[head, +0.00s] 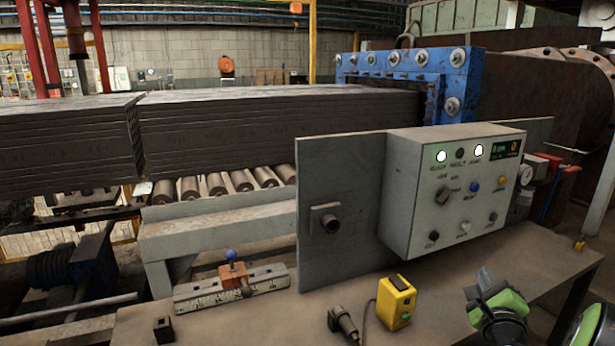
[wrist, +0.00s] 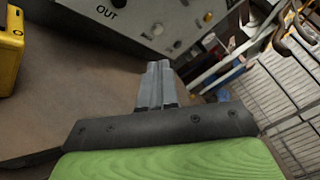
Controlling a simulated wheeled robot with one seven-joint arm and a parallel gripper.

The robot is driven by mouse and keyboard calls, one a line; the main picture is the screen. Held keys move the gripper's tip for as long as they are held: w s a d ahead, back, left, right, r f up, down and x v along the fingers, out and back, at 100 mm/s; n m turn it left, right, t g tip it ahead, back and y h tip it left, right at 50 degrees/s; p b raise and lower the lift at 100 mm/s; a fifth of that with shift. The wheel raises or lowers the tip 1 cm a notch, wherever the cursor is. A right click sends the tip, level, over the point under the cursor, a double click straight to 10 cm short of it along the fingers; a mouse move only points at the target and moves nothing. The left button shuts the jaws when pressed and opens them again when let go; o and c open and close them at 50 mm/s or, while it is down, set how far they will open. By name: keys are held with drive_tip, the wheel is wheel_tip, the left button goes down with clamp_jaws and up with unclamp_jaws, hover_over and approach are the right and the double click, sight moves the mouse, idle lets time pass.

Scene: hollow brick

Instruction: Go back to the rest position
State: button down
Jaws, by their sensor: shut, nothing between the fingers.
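My gripper (wrist: 158,68) shows in the wrist view, with its two grey fingers together and nothing between them. It is above the brown bench top (wrist: 95,85), apart from the control box (wrist: 165,20), which is behind it. Green and black parts of my arm show at the bottom right of the head view.
The grey control box (head: 455,190) stands on the bench beside an upright metal plate (head: 340,215). A yellow box (head: 396,302), a black plug (head: 343,322) and a ruler block with an orange slider (head: 232,275) lie on the bench.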

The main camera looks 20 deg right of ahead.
drive_tip(key=w+a+n+y, duration=0.35)
drive_tip(key=a+n, duration=0.35)
drive_tip(key=a, duration=0.3)
drive_tip(key=w+a+n+y, duration=0.3)
drive_tip(key=a+n+y, duration=0.2)
drive_tip(key=a+n, duration=0.3)
drive_tip(key=s+a+n+g+y, duration=0.35)
drive_tip(key=a+n, duration=0.35)
drive_tip(key=a, duration=0.6)
drive_tip(key=s+a+f+n+g+h, duration=0.1)
drive_tip(key=s+a+n+g, duration=0.3)
drive_tip(key=s, duration=0.6)
drive_tip(key=s+a+f+n+g+h, duration=0.1)
drive_tip(key=s+a+n+g, duration=0.1)
drive_tip(key=s+n, duration=0.5)
drive_tip(key=s+r+m+p, duration=0.1)
drive_tip(key=s+r+p, duration=0.2)
drive_tip(key=r+p, duration=1.2)
drive_tip(key=shift+s+d+r+p, duration=0.2)
drive_tip(key=shift+s+d+p, duration=0.15)
drive_tip(key=shift+p, duration=0.1)
drive_tip(key=shift+w+f, duration=0.1)
